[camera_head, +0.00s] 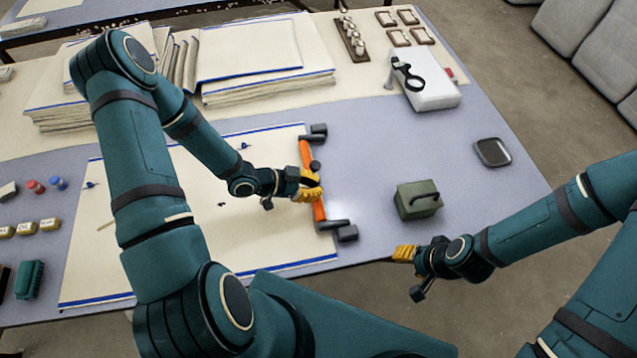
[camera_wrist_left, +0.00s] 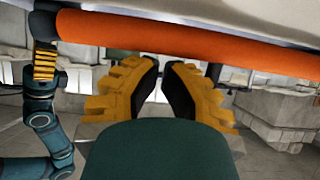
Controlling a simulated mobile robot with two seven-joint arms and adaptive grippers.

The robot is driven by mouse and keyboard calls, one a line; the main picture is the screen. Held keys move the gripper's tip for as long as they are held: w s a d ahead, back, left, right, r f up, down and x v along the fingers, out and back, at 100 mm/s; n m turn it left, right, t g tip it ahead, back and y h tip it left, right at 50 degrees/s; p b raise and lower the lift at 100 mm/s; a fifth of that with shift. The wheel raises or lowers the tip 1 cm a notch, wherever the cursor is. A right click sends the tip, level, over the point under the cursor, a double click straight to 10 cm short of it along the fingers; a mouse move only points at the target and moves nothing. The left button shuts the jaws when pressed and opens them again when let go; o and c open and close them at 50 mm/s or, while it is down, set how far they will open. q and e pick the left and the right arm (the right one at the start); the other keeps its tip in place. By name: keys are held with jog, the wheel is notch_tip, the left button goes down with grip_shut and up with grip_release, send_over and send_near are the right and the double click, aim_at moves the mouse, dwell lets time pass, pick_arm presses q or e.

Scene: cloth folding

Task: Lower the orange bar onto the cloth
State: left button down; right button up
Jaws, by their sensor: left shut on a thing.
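The orange bar (camera_head: 318,211) runs along the right edge of the cream cloth (camera_head: 230,250), which has blue stripes on two opposite edges and lies on the table. The bar has dark fittings at both ends. In the left wrist view the bar (camera_wrist_left: 200,43) crosses in front of the yellow fingers. I cannot tell whether the bar touches the cloth. My right gripper (camera_head: 402,253) hangs by the table's front right edge, apart from the bar; its finger opening is unclear.
A green box (camera_head: 418,199) with a handle stands to the right of the bar. Stacked cloths (camera_head: 265,85) and a white device (camera_head: 430,92) are at the back. A dark tray (camera_head: 492,152) lies at the right. Stamps (camera_head: 28,228) and a green brush (camera_head: 29,280) are at the left.

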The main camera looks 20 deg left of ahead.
pick_arm(q)
jog(key=shift+s+a+f, duration=0.15)
jog(key=shift+a+f, duration=0.1)
jog(key=shift+f, duration=0.25)
pick_arm(e)
jog(key=shift+s+f, duration=0.15)
jog(key=shift+f, duration=0.2)
pick_arm(q)
jog(key=shift+r, duration=0.1)
